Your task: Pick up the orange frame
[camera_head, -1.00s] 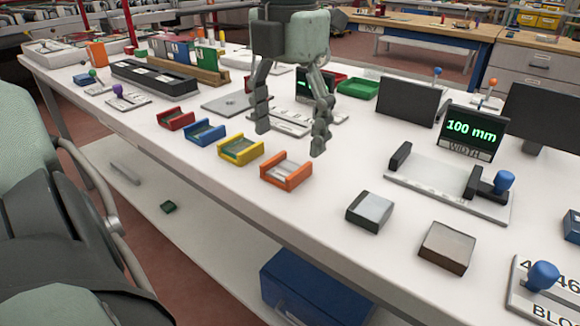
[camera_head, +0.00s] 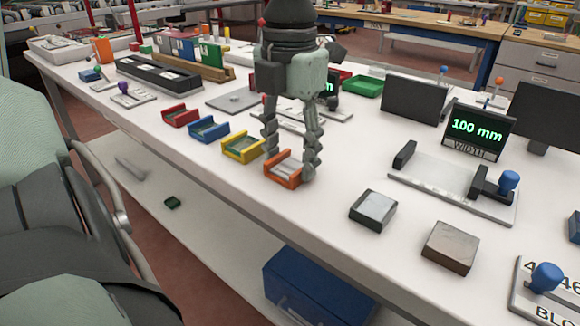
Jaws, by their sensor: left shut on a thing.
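The orange frame (camera_head: 284,172) is a small open U-shaped tray at the right end of a row of coloured frames on the white workbench. My left gripper (camera_head: 290,172) points straight down over it, with one finger at its left side and one at its right side. The fingers are closed on the orange frame, which appears to rest on the bench. The fingers hide parts of its sides. My right gripper is not in view.
Yellow (camera_head: 242,147), blue (camera_head: 208,131) and red (camera_head: 181,116) frames stand to the left. A grey-topped block (camera_head: 373,210) and a brown block (camera_head: 450,248) lie to the right. A width gauge (camera_head: 450,190) with a "100 mm" display (camera_head: 478,130) stands behind them.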

